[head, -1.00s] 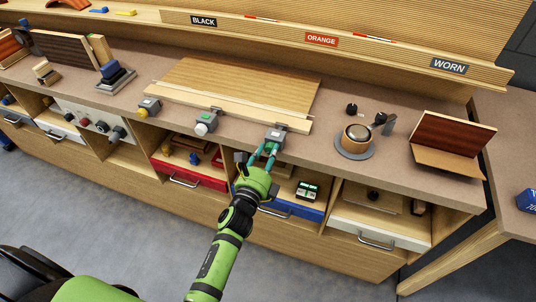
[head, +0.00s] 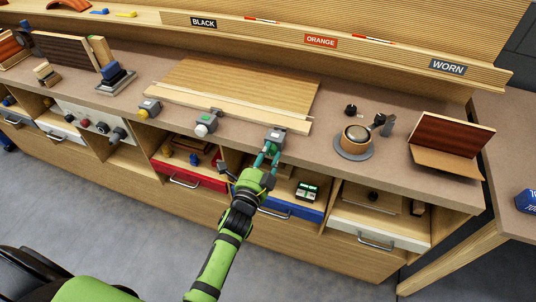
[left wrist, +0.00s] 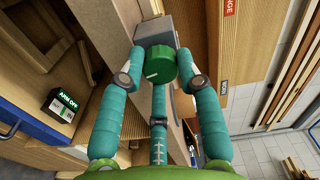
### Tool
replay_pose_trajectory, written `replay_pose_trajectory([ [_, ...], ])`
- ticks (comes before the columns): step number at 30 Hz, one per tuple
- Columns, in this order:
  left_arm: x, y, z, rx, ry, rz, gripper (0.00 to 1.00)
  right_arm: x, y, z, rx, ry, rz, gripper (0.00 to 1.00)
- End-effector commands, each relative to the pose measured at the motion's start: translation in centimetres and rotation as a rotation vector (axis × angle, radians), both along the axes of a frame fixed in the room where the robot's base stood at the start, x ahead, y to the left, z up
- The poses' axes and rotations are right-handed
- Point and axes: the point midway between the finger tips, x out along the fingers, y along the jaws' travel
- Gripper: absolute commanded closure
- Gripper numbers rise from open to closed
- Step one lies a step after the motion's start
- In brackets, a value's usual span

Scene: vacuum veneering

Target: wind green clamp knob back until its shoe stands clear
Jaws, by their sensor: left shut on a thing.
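The green clamp knob (left wrist: 162,64) shows in the left wrist view with a pale mark on its face. It sits on a grey clamp block (left wrist: 153,28), which shows in the head view (head: 275,134) at the bench's front edge. My left gripper (left wrist: 160,72) is shut on the knob, with its teal fingers on either side. In the head view my left gripper (head: 267,156) reaches up to the clamp from below and hides the knob. I cannot make out the clamp's shoe or any gap at it. My right gripper is not in view.
Two similar clamps, one with a yellow knob (head: 143,112) and one with a pale knob (head: 201,129), stand left along the edge. A wooden panel (head: 250,88) lies behind them. Below are a red drawer (head: 190,180) and a blue drawer (head: 292,208).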

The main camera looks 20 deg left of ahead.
Motion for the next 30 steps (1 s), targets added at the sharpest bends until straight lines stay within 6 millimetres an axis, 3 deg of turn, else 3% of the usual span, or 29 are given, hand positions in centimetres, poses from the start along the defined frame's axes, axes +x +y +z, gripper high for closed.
replay_pose_trajectory([
  [1,0.3,0.5,0.7,-0.044,-0.012,0.006,0.98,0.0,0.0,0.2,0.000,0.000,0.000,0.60],
  [30,0.2,0.3,0.1,-0.964,0.025,0.003,0.99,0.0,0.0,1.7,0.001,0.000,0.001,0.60],
])
